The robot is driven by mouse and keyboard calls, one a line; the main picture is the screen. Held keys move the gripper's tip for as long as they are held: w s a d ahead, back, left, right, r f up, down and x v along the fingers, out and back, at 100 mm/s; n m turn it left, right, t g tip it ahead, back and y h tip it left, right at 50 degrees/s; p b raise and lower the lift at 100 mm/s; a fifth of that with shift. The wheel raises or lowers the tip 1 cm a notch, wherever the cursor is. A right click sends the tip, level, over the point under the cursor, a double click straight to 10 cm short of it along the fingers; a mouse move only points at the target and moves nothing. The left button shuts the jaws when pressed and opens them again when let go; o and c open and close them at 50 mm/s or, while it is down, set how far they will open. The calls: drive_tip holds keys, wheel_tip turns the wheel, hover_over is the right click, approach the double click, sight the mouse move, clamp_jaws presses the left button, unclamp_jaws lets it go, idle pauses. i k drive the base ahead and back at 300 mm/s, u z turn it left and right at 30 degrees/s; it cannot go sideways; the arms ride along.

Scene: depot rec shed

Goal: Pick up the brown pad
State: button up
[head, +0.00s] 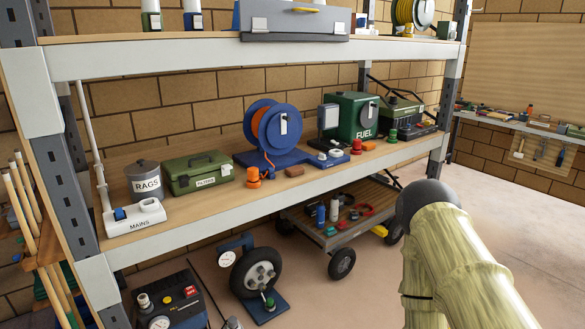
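A small brown block (294,171), which looks like the brown pad, lies on the middle shelf near its front edge. It sits just right of an orange knob-like piece (254,178) and in front of the blue base of a hose reel (272,133). My arm, in a pale yellow sleeve with a dark rounded end, shows at the lower right, well apart from the brown block. My gripper's fingers are not in view.
The middle shelf (190,218) also holds a rags bin (144,181), a green box (197,173), a mains strip (135,218) and a fuel can (351,117). The upper shelf (150,50) overhangs it. A cart (325,240) stands beneath. Floor at right is clear.

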sight(297, 170)
drive_tip(key=z, duration=0.2)
drive_tip(key=i, duration=1.7)
drive_tip(key=u, duration=0.75)
